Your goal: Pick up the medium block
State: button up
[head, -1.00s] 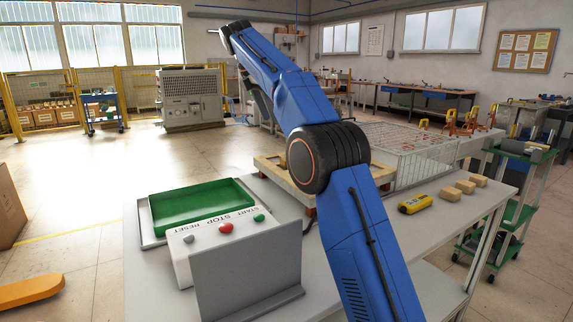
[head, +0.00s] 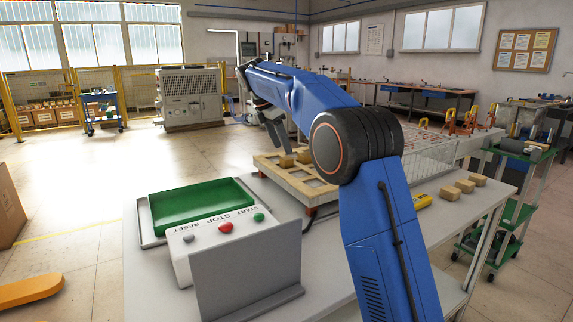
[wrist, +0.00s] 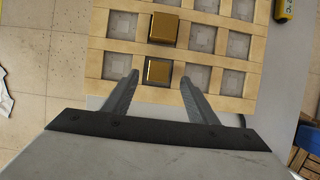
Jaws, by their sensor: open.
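Two tan blocks sit in cells of a light wooden grid tray. The nearer block (wrist: 158,71) is between the fingertips of my gripper (wrist: 159,77) in the wrist view, with space on both sides. The other block (wrist: 164,28) is in the cell beyond it and looks a little larger. In the head view the two blocks (head: 286,161) (head: 303,156) show on the tray, partly behind my arm. My gripper (head: 276,134) is open and empty, pointing down above the tray. I cannot tell for sure which block is the medium one.
The grid tray (head: 268,163) stands on a grey table (head: 150,285). A control box (head: 226,228) with buttons and a green tray (head: 190,206) are at the front left. Three tan blocks (head: 465,186) and a yellow device (head: 421,201) lie at the right, near a wire basket (head: 432,160).

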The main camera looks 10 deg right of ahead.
aim_at(287, 158)
jog(key=shift+x, duration=2.55)
jog(key=shift+w, duration=0.1)
grip_shut()
